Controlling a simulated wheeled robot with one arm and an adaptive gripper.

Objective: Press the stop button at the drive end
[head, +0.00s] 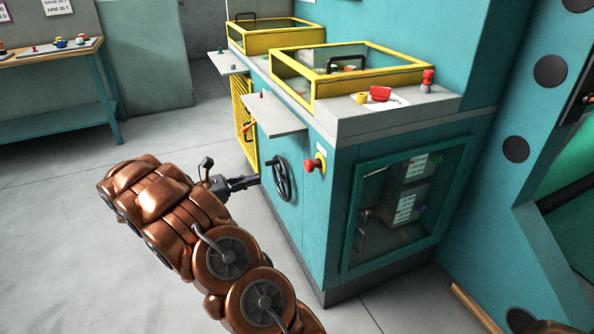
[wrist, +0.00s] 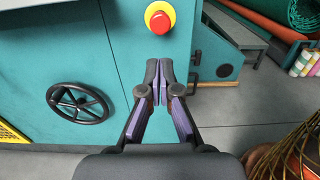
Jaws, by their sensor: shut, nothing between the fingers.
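The stop button is a red mushroom button (head: 311,165) on a yellow base, on the teal cabinet's side face to the right of the handwheel. It also shows in the wrist view at the top centre (wrist: 159,22). My gripper (head: 257,180) is left of the button in the head view, with its tips near the handwheel. In the wrist view my gripper (wrist: 160,75) is shut and empty, its tips just below the button in the picture. I see no contact with the button; the depth gap is hard to tell.
A black handwheel (head: 282,178) sits on the cabinet close to my fingers, also in the wrist view (wrist: 78,103). A grey shelf (head: 278,117) juts out above it. A yellow mesh door (head: 244,120) stands open at left.

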